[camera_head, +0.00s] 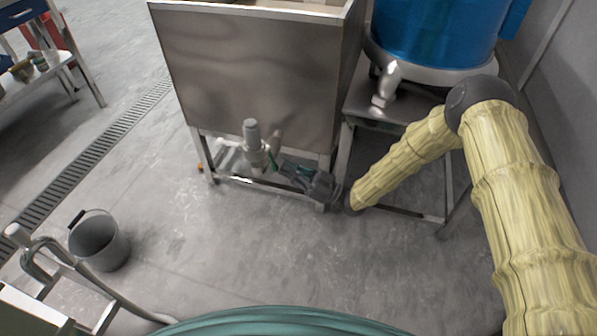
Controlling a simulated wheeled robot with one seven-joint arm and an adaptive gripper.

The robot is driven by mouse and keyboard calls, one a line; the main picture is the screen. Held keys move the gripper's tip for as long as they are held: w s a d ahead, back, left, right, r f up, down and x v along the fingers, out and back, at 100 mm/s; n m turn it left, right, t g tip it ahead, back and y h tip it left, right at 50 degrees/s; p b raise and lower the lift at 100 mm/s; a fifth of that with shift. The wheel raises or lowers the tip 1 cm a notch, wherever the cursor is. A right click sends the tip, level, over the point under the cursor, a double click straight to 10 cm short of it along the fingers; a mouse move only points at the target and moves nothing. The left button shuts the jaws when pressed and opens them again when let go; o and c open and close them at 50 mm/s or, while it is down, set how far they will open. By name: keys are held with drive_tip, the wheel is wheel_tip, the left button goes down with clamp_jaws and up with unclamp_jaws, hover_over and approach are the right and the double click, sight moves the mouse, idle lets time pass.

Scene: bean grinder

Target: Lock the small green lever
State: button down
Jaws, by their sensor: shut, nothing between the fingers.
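A small green lever (270,158) shows as a thin green strip beside the grey metal valve and pipe fitting (253,143) under the steel tank. Its exact angle is too small to tell. My gripper (286,170) is at the end of my yellow-sleeved arm, low under the tank's right side. It points left toward the lever and is shut and empty. Its fingertips are close to the lever's right. The view is too coarse to tell whether they touch it. Dark parts around the fingers partly hide the area.
The steel tank (255,75) stands on a leg frame, with a low bar (262,186) near my gripper. A blue drum (430,35) rests on a metal stand (387,115) at the right. A grey bucket (98,243) stands at left.

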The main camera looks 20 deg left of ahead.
drive_tip(key=shift+a+f, duration=0.2)
drive_tip(key=shift+f, duration=0.05)
idle(0.6)
drive_tip(key=p+v, duration=0.1)
drive_tip(key=v, duration=1.2)
drive_tip(key=shift+d+r+p, duration=0.2)
drive_tip(key=shift+p, duration=0.15)
